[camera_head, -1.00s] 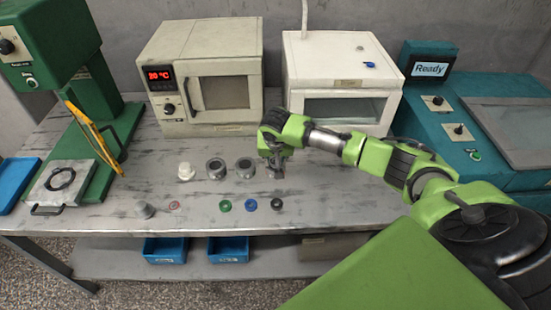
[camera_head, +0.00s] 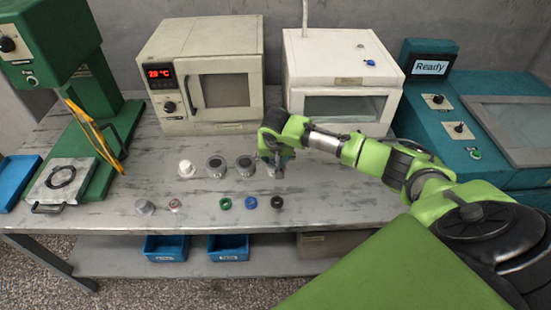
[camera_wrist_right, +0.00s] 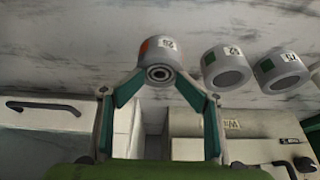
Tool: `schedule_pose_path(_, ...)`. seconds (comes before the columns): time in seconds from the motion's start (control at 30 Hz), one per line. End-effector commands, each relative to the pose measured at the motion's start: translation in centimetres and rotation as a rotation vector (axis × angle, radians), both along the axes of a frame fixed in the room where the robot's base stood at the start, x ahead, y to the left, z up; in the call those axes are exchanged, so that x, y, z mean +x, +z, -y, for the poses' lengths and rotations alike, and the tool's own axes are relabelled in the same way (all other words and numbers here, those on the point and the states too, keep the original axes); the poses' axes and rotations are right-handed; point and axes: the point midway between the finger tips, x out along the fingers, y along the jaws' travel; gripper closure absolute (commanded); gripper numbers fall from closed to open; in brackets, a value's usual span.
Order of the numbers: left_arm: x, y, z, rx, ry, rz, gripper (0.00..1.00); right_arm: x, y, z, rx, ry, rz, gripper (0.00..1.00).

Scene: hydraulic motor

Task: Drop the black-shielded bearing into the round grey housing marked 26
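The round grey housing marked 26 (camera_wrist_right: 158,54) shows in the wrist view, with a red patch beside its label. A ringed, bearing-like part with a dark shield (camera_wrist_right: 159,74) is at its mouth; I cannot tell how deep it sits. My right gripper (camera_wrist_right: 161,77) is over this housing, its fingertips spread to either side of the mouth, with a gap between them and the ringed part. In the head view the right gripper (camera_head: 274,162) points down and partly hides the housing. My left gripper is not in view.
Two more grey housings (camera_head: 216,167) (camera_head: 245,165) and a white part (camera_head: 187,168) stand left of the gripper. Green (camera_head: 225,203), blue (camera_head: 250,202) and black (camera_head: 277,202) rings lie in front. The oven (camera_head: 205,75) and white cabinet (camera_head: 340,80) stand behind.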

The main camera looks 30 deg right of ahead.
Motion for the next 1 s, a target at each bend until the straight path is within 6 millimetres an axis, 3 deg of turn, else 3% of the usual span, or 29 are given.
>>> schedule_pose_path(0.03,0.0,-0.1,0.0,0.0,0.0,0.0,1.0,-0.7,-0.9,-0.3,0.003,0.002,-0.022,0.57)
schedule_pose_path(0.23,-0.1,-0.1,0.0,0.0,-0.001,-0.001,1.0,-0.6,-0.1,-0.2,0.002,0.003,-0.02,0.57)
schedule_pose_path(0.37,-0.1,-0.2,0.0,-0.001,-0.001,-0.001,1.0,-0.9,1.7,-0.5,0.003,0.003,-0.016,0.57)
schedule_pose_path(0.7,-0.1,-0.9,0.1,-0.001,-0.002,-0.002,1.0,-2.9,8.7,-1.9,0.002,0.003,-0.006,0.57)
schedule_pose_path(1.0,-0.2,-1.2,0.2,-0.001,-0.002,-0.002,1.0,-4.0,11.9,-2.6,0.002,0.0,-0.007,0.57)
